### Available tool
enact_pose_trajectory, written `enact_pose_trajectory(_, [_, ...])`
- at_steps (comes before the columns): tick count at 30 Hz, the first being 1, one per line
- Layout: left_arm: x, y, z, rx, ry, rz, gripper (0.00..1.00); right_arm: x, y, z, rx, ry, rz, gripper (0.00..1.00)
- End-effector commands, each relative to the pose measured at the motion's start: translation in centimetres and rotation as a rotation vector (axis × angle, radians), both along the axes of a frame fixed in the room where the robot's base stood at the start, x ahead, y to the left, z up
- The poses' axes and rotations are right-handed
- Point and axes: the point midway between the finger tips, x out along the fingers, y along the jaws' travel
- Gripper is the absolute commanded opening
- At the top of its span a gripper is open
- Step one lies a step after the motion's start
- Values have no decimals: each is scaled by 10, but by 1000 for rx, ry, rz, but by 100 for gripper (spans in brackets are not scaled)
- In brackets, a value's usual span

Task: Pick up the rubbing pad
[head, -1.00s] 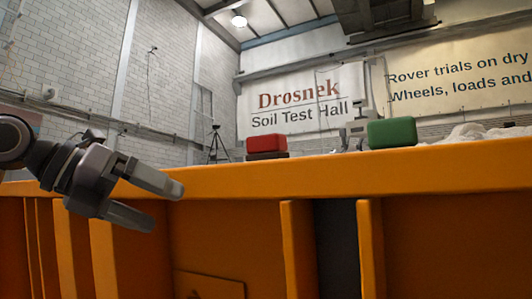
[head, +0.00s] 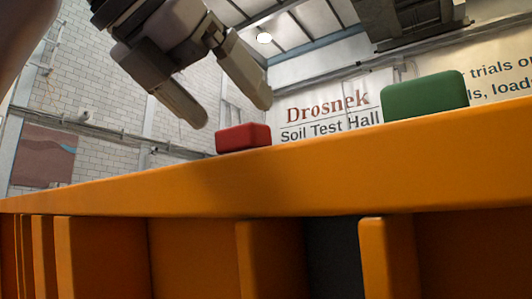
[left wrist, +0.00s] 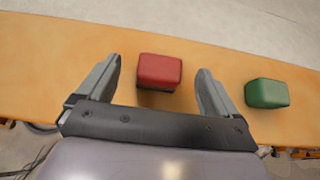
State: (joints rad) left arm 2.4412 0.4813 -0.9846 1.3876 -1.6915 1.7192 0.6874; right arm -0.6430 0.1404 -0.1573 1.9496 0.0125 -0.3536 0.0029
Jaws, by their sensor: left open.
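A red block (head: 243,138) with rounded edges sits on the orange rim of the sandbed. A larger-looking green block (head: 425,96) sits on the same rim to its right. The frames do not tell which of them is the rubbing pad. My left gripper (head: 228,110) is open and empty, above the rim, fingers pointing down towards the red block. In the left wrist view the red block (left wrist: 159,71) appears between the two spread fingers, ahead of the palm and apart from both. The green block (left wrist: 266,93) is outside the right finger there.
The orange rim (head: 110,195) runs across the view, with upright ribs (head: 88,255) on the wall below it. Pale sand (left wrist: 270,28) lies beyond the rim. The rim left of the red block is clear. Wall banners are far behind.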

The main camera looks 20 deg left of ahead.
Motion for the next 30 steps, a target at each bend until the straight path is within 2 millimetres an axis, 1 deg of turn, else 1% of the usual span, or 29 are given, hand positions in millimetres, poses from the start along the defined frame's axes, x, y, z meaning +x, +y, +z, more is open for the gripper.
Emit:
enact_pose_trajectory(2, [3,-3,-1,3,0,0,94,-1,0,1,0,1,1,43])
enact_pose_trajectory(8, [21,-10,-10,4,2,-1,94,-4,1,3,1,8,2,43])
enact_pose_trajectory(15, [51,-21,-26,3,2,-2,94,-4,1,10,2,10,2,43])
enact_pose_trajectory(17, [56,-23,-29,2,2,-2,94,-4,1,11,2,10,2,43])
enact_pose_trajectory(20, [60,-25,-31,2,2,-3,94,-4,1,11,2,10,2,43])
enact_pose_trajectory(26, [59,-25,-31,1,1,-3,94,-4,1,11,2,10,2,43])
enact_pose_trajectory(27, [59,-25,-31,1,1,-3,81,-4,1,11,2,10,2,43])
enact_pose_trajectory(29, [59,-25,-31,2,0,-3,61,-4,1,11,2,10,2,43])
enact_pose_trajectory(30, [59,-25,-31,2,0,-3,48,-4,1,11,2,10,2,43])
